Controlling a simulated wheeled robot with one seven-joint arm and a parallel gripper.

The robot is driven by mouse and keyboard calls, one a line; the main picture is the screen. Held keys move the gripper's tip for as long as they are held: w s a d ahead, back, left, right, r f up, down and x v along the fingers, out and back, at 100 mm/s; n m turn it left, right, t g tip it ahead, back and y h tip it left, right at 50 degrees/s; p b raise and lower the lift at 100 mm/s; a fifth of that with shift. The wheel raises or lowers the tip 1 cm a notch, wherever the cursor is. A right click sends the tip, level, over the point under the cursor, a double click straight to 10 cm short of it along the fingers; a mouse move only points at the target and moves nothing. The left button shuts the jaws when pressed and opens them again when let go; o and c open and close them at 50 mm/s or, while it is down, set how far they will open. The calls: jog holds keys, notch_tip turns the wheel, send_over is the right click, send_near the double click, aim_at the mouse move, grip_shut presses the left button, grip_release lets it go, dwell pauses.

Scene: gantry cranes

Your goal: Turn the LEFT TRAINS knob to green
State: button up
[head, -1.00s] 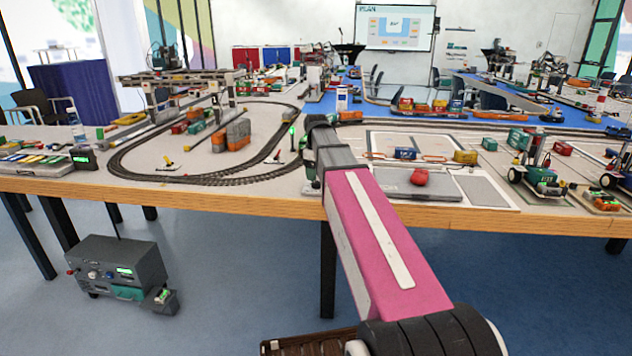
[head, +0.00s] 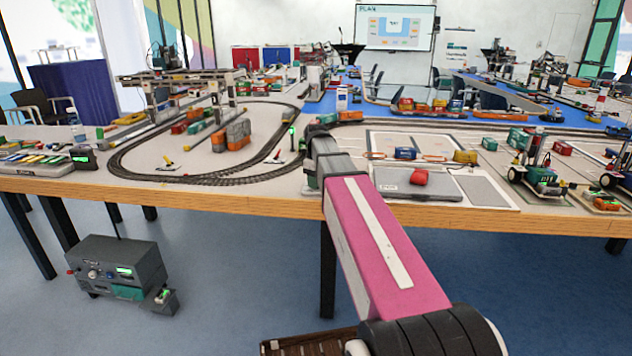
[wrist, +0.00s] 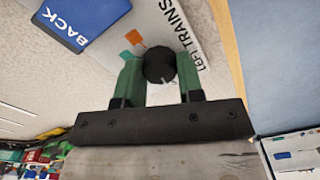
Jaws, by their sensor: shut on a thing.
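In the wrist view, a black round knob (wrist: 159,66) with a white pointer mark on its lower right side stands on a light panel (wrist: 160,22) lettered LEFT TRAINS. My gripper (wrist: 160,76), with green fingers and a dark crossbar, is shut on the knob, one finger on each side. In the head view my arm reaches to the table edge and hides the knob.
A blue BACK key (wrist: 80,22) lies to the upper left of the knob in the wrist view. In the head view, an oval train track (head: 190,178) lies left of my arm, and a red object (head: 419,177) on a grey panel lies to the right.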

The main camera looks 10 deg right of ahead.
jog(key=shift+m, duration=0.4)
jog(key=m, duration=0.3)
jog(key=shift+m, duration=2)
jog(key=o, duration=0.9)
notch_tip(320, 180, up, 11)
jog(key=shift+f, duration=0.1)
